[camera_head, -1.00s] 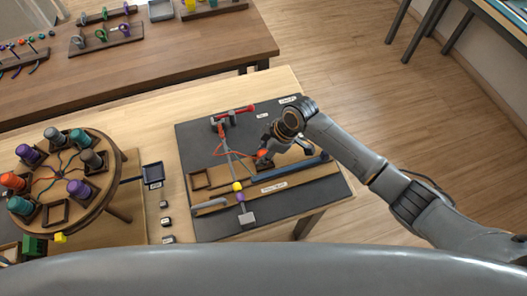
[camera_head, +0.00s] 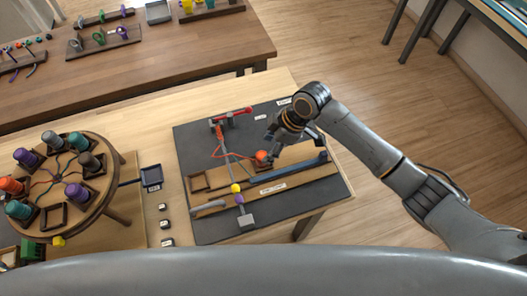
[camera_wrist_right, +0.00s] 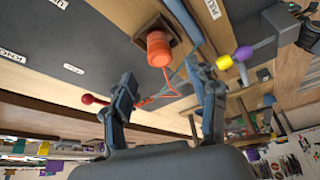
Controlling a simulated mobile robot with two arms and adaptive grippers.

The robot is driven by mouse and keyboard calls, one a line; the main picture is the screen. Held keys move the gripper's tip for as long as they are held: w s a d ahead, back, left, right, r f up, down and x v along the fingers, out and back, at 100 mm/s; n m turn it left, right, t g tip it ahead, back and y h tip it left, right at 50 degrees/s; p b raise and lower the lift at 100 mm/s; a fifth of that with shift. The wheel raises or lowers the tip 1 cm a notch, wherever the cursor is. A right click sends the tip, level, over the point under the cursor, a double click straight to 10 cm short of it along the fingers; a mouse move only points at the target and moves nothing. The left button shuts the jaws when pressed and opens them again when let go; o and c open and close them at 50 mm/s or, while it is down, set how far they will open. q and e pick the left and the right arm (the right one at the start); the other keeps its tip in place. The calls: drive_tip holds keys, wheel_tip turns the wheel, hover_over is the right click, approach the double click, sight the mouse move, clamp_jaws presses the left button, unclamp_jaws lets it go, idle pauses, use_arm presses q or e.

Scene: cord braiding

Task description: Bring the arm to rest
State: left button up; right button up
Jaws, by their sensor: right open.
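My right gripper (camera_head: 272,139) is over the dark work mat (camera_head: 200,140), at the end of the arm coming in from the right. In the right wrist view the two fingers (camera_wrist_right: 165,85) are spread apart with nothing gripped between them. The orange spool (camera_head: 262,157) stands just below the gripper in the head view. In the wrist view the spool (camera_wrist_right: 158,48) sits at a square wooden holder beyond the fingers, apart from them. An orange cord runs from it, passing between the fingers in the picture. My left gripper is not in view.
A round wooden braiding stand (camera_head: 112,200) with several coloured spools is at left. On the mat are a red-handled tool (camera_head: 235,113), a blue bar (camera_head: 290,173) and yellow and purple pieces. A darker table (camera_head: 180,60) is behind. Open floor lies at right.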

drive_tip(key=v, duration=0.6)
drive_tip(key=s+f+m+t, duration=0.25)
drive_tip(key=s+m, duration=0.25)
drive_tip(key=s, duration=0.3)
drive_tip(key=s+d+f+m+h, duration=0.35)
drive_tip(key=s+d+m, duration=0.65)
drive_tip(key=s+d, duration=0.45)
wheel_tip(320, 180, down, 29)
drive_tip(key=d+b, duration=0.1)
drive_tip(key=b, duration=0.2)
drive_tip(key=s+d+f+g+h+b, duration=0.1)
drive_tip(key=s+d+f+g+b, duration=0.1)
drive_tip(key=s+f, duration=1.4)
drive_tip(key=shift+s+d+f+b, duration=0.3)
drive_tip(key=shift+d+f+b, duration=0.2)
drive_tip(key=shift+d+f, duration=0.35)
